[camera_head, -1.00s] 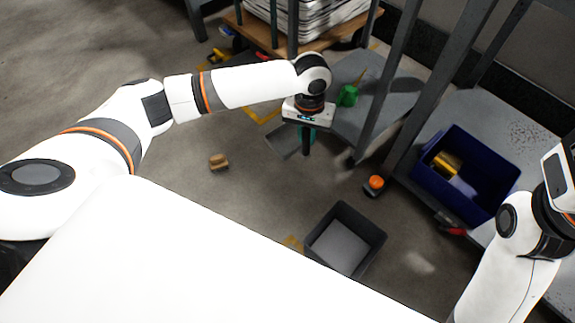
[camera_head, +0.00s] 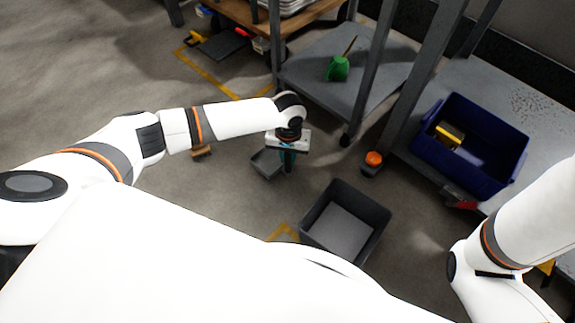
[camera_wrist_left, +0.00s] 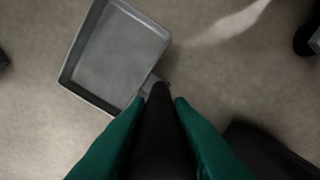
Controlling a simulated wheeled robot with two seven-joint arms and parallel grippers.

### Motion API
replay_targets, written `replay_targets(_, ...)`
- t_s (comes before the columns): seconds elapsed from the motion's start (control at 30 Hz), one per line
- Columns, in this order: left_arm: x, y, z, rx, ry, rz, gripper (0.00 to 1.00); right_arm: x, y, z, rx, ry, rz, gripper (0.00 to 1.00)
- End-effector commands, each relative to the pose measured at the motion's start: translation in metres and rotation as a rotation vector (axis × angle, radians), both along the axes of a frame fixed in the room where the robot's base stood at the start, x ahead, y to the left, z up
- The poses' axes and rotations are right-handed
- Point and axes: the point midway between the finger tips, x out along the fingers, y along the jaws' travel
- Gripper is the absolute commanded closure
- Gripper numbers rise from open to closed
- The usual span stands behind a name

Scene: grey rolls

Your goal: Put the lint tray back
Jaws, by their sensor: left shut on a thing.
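The lint tray is a shallow grey rectangular tray (camera_head: 266,163) hanging above the floor beside my left gripper (camera_head: 288,165). In the left wrist view the lint tray (camera_wrist_left: 120,55) shows its empty inside and raised rim. My left gripper's green fingers (camera_wrist_left: 160,105) are shut on its dark handle, so the tray extends to the upper left there. In the head view the gripper partly hides the tray's right side. My right arm shows at the right edge, but its gripper is out of view.
An open dark grey bin (camera_head: 372,219) stands on the floor, right of the left gripper. A blue crate (camera_head: 490,185) sits on a grey surface at right. A grey shelf (camera_head: 310,72) carries a green object (camera_head: 338,68). An orange-topped object (camera_head: 373,159) stands near a post.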

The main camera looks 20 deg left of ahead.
Motion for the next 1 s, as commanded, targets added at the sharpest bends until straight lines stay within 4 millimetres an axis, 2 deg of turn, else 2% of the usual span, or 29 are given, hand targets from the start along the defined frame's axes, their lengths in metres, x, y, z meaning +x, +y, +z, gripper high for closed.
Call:
replay_targets(0.2,0.001,0.001,-0.029,0.0,-0.001,0.001,1.0,0.0,0.0,-0.026,0.0,0.0,0.0,0.37)
replay_targets(0.3,0.0,0.001,-0.038,0.0,0.0,0.001,1.0,0.0,0.0,-0.033,0.0,0.001,0.0,0.37)
replay_targets(0.67,0.0,0.0,-0.037,0.0,0.0,0.001,1.0,0.0,0.0,-0.029,-0.001,0.0,0.0,0.37)
replay_targets(0.7,0.0,0.0,-0.038,-0.001,0.0,0.0,0.76,0.0,0.0,-0.029,-0.001,0.0,0.0,0.37)
replay_targets(0.8,0.0,0.0,-0.038,0.0,0.0,0.0,0.59,0.0,0.0,-0.029,-0.001,0.0,0.0,0.37)
replay_targets(1.0,0.0,0.0,-0.038,0.0,0.0,0.001,0.59,0.0,0.0,-0.029,-0.001,0.0,0.0,0.37)
